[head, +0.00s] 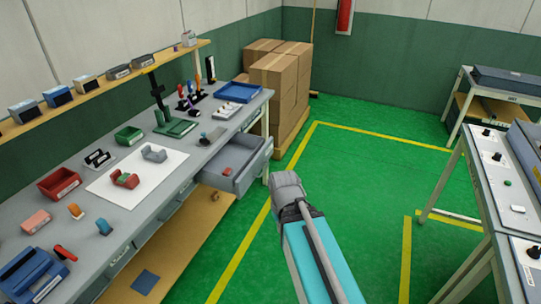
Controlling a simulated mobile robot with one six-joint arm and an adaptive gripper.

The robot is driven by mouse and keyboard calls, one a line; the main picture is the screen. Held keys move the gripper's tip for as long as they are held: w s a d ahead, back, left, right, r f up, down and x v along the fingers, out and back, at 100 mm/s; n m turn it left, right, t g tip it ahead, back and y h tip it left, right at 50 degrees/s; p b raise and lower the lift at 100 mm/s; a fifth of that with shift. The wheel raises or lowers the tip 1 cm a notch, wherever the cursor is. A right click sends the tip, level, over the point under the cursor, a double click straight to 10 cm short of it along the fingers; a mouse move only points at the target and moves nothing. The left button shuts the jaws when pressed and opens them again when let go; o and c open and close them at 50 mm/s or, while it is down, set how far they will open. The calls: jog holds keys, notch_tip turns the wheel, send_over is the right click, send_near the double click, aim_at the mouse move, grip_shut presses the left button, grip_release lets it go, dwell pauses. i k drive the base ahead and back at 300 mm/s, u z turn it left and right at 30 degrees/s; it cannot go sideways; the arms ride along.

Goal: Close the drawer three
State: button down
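One grey drawer (241,171) stands pulled out at the far right end of the long grey workbench, under the tabletop. A small reddish item (227,171) lies inside it. I cannot read the number on this drawer. Other drawer fronts (120,258) along the bench's front edge look shut. My arm, with a cyan link and a grey joint, reaches up from the bottom of the view, its grey end just to the right of the open drawer and apart from it in the picture. No gripper fingers show.
The workbench top (98,213) holds bins, clips, a white mat (137,178) and a blue tray (238,92). Cardboard boxes (275,75) are stacked behind the bench's far end. Other benches (490,170) stand at right. The green floor (365,185) between is clear.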

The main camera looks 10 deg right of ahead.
aim_at(246, 154)
jog(key=z, duration=0.1)
jog(key=i, duration=1)
jog(key=u, duration=0.1)
